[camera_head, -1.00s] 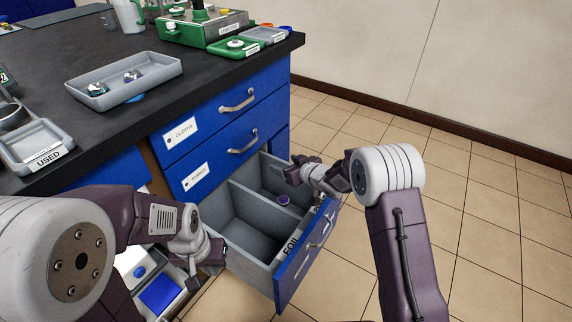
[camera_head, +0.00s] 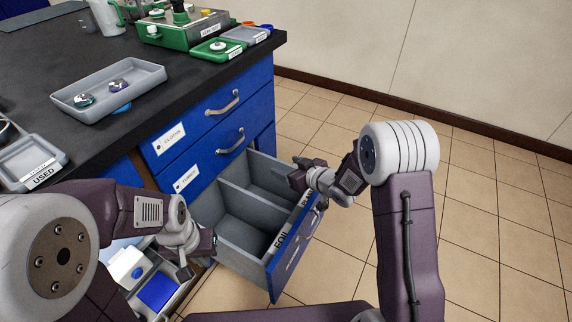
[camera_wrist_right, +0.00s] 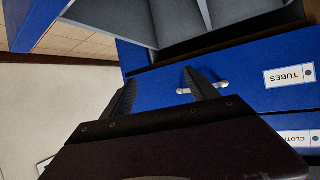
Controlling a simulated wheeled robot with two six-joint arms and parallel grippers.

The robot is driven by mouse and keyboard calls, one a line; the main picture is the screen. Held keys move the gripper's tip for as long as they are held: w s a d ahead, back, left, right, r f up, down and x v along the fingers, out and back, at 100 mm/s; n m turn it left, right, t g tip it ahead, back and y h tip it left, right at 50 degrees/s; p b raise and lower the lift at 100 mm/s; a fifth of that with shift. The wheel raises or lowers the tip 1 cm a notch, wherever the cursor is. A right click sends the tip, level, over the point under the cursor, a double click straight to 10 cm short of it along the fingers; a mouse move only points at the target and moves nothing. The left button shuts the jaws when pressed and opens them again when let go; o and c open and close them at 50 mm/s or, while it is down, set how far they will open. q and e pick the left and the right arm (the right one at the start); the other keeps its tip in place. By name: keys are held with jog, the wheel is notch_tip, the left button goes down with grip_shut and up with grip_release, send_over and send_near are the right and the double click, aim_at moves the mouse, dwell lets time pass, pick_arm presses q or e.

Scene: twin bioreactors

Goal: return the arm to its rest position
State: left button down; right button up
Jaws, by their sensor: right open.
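My right gripper (camera_head: 300,172) is open and hangs over the far right end of the open drawer in the head view. In the right wrist view its two dark fingers (camera_wrist_right: 162,92) are spread with nothing between them, in front of a blue drawer front. My left gripper (camera_head: 205,248) is left of the open drawer, low beside the cabinet. Its fingers are too small and turned to show whether they are apart. The open drawer (camera_head: 255,225) has grey compartments and a blue front with a FOIL label. No object shows inside the visible parts of it.
Two closed blue drawers (camera_head: 215,145) with silver handles sit above the open one. The black bench top (camera_head: 125,50) carries a grey tray (camera_head: 105,100) with small parts, a USED tray (camera_head: 30,165) and green equipment (camera_head: 180,30). Tiled floor (camera_head: 490,210) on the right is free.

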dwell(0.3)
jog(key=s+d+r+m+t+h, duration=0.25)
jog(key=d+r, duration=0.35)
jog(key=r, duration=0.3)
jog(key=s+d+f+m+g+h, duration=0.2)
jog(key=s+f+g, duration=0.2)
jog(key=s, duration=0.4)
jog(key=s+d+f+m+g+h, duration=0.1)
jog(key=s+d+f+g, duration=0.2)
jog(key=s, duration=0.5)
jog(key=s+d+f+m+g+h, duration=0.15)
jog(key=s+f+g, duration=0.3)
jog(key=s, duration=0.45)
notch_tip(320, 180, up, 38)
jog(key=p, duration=3.8)
jog(key=shift+w+a+r, duration=0.15)
jog(key=shift+w, duration=0.1)
